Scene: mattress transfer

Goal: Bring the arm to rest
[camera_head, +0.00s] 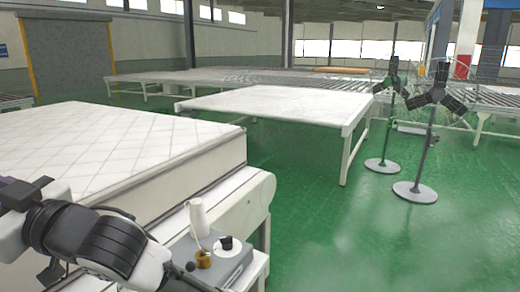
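My arm (100,240) shows at the lower left as black and white links, bent, in front of the mattress's near side. The end of the arm runs toward the left edge, and no gripper fingers can be made out there. A thick white quilted mattress (110,150) lies at the left on a white conveyor (245,205). The arm hides part of the mattress's near side. Whether the arm touches the mattress cannot be told.
A grey box (225,260) with a white cylinder and knobs stands close by the arm. A white table (280,102) is beyond. Two stands with dark three-lobed heads (437,98) (393,82) are at the right. Roller conveyors (250,76) line the back. Green floor (330,240) is clear at the front right.

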